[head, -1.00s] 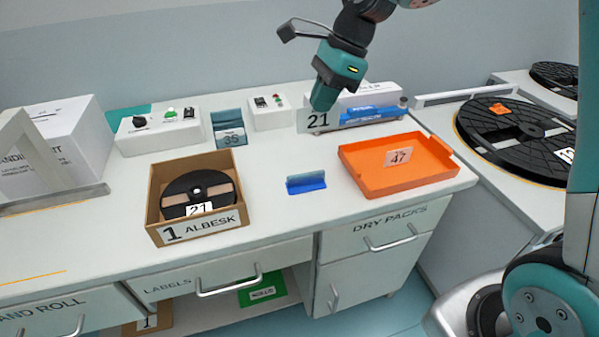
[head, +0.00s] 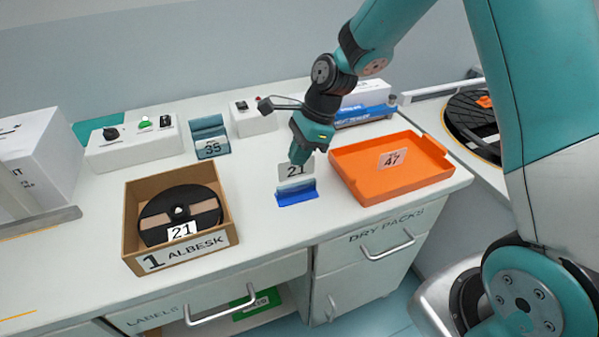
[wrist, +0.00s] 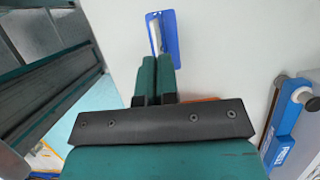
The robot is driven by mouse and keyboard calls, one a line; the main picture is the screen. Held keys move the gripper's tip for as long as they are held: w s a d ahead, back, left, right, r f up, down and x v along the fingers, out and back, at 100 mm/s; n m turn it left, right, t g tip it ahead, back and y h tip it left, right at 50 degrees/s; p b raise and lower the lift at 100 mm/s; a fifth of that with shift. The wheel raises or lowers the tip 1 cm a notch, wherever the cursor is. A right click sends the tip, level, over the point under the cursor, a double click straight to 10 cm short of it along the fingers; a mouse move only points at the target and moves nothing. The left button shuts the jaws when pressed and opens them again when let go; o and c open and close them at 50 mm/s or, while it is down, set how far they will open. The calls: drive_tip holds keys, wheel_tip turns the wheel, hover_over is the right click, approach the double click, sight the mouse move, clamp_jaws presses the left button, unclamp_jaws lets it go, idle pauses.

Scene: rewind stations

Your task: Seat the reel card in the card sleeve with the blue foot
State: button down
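The reel card (head: 295,170), pale with "21" on it, is upright in my gripper (head: 300,157), which is shut on its top edge. The card sleeve with the blue foot (head: 297,198) stands on the bench directly below the card. The card's lower edge meets the top of the sleeve in the head view; I cannot tell whether it is inside or just above or behind it. In the wrist view my gripper's fingers (wrist: 157,78) are close together, and the blue foot (wrist: 172,42) shows just beyond their tips.
An orange tray (head: 368,182) with a "47" card lies close to the right of the sleeve. A cardboard box (head: 133,222) holding a black reel marked 21 stands left. Bench between box and sleeve is clear.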

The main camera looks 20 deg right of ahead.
sight(299, 173)
drive_tip(key=shift+f, duration=2.7)
drive_tip(key=c, duration=1.4)
unclamp_jaws()
drive_tip(key=shift+f, duration=0.1)
drive_tip(key=v, duration=1.2)
drive_tip(key=s+a+r+n, duration=0.3)
drive_tip(key=s+n, duration=0.5)
drive_tip(key=s+a+r+n, duration=0.3)
drive_tip(key=s+n, duration=0.5)
drive_tip(key=n, duration=0.1)
drive_tip(key=s+a+r+n, duration=0.3)
drive_tip(key=s+n, duration=0.5)
drive_tip(key=shift+s+a+r+n, duration=0.25)
drive_tip(key=shift+a+r+n, duration=0.05)
drive_tip(key=shift+n, duration=0.1)
